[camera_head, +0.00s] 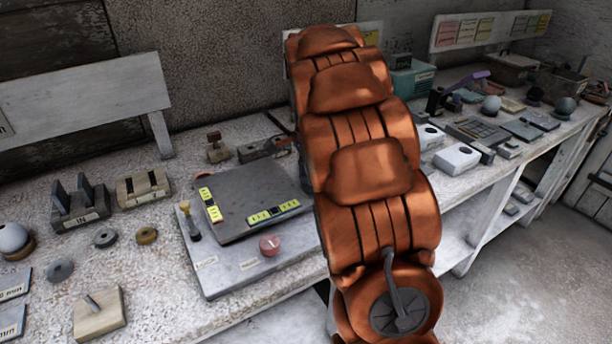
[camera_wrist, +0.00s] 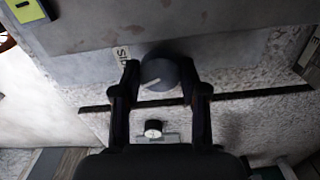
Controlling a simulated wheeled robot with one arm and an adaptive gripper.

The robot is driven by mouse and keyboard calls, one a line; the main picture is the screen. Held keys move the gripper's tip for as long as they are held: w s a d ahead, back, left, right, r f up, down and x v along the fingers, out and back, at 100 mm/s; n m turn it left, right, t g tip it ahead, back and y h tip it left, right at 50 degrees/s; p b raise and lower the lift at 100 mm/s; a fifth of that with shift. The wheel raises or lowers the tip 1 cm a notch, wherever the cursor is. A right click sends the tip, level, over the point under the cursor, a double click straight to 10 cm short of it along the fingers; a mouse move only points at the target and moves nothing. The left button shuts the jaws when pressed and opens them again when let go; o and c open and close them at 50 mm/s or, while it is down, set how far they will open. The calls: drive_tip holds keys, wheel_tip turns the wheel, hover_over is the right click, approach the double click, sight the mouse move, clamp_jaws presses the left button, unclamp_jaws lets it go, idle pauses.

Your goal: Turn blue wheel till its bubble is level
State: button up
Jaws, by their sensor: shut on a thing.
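A round dark bluish-grey wheel (camera_wrist: 157,76) with a pale pointer line sits between the fingers of my gripper (camera_wrist: 158,86) in the wrist view. The fingers are shut on its two sides. The wheel and gripper are hidden behind my arm in the head view. The grey levelling plate (camera_head: 245,190) carries two yellow-green vials, one at its front edge (camera_head: 273,212) and one at its left (camera_head: 208,203). Part of a vial (camera_wrist: 24,10) shows at the wrist view's top left. The bubble positions are too small to read.
A pink wheel (camera_head: 269,244) and a yellow-topped post (camera_head: 189,222) stand on the base slab (camera_head: 225,282). A grooved wooden block (camera_head: 143,187) and small discs lie left. White blocks (camera_head: 457,158) and spheres stand right. My arm covers the middle.

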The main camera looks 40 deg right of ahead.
drive_tip(key=shift+w+a+m, duration=0.1)
drive_tip(key=shift+m, duration=0.2)
idle(0.4)
drive_tip(key=o, duration=1)
drive_tip(key=shift+o, duration=0.7)
wheel_tip(320, 180, up, 12)
